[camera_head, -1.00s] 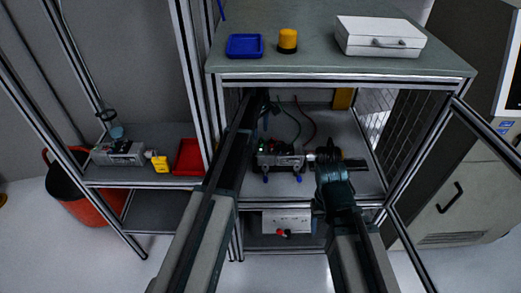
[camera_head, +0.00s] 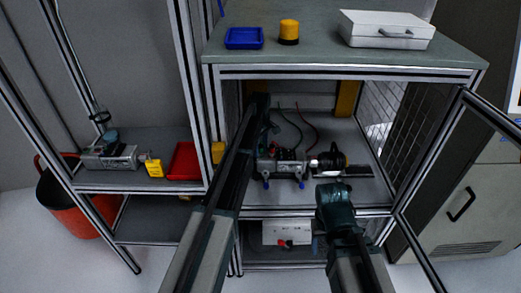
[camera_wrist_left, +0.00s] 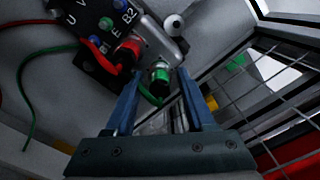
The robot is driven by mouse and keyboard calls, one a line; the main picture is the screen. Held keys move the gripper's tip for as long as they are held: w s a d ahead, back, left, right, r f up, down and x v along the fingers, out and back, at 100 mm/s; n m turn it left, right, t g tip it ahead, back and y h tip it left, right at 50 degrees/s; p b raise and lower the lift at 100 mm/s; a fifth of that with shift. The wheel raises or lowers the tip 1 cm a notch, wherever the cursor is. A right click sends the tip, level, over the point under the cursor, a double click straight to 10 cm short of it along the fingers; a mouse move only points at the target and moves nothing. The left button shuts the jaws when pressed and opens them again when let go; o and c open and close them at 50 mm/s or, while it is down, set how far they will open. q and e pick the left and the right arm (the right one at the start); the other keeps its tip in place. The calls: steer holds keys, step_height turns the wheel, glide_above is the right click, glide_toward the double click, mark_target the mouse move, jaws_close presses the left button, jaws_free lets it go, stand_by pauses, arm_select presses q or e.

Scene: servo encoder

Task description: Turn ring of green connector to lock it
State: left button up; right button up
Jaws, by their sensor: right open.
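The green connector (camera_wrist_left: 160,76) shows in the left wrist view, plugged into the end of a grey servo unit beside a red connector (camera_wrist_left: 130,50). My left gripper (camera_wrist_left: 159,78) is open, its two blue fingers on either side of the green connector with a gap visible on each side. I cannot tell how deep the connector sits between them. In the head view the servo unit (camera_head: 283,165) lies on the cabinet shelf, partly behind my left arm, and the green connector cannot be made out. My right gripper (camera_head: 335,194) is open in front of the shelf.
A dark round part (camera_head: 333,160) sits at the servo unit's right end. Cabinet posts and a mesh side wall (camera_head: 385,120) border the shelf. A blue tray (camera_head: 244,38), a yellow-black knob (camera_head: 289,32) and a white case (camera_head: 386,30) stand on top.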

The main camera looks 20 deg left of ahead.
arm_select(q)
jaws_close()
steer(key=m, duration=1.4)
steer(key=shift+m, duration=1.9)
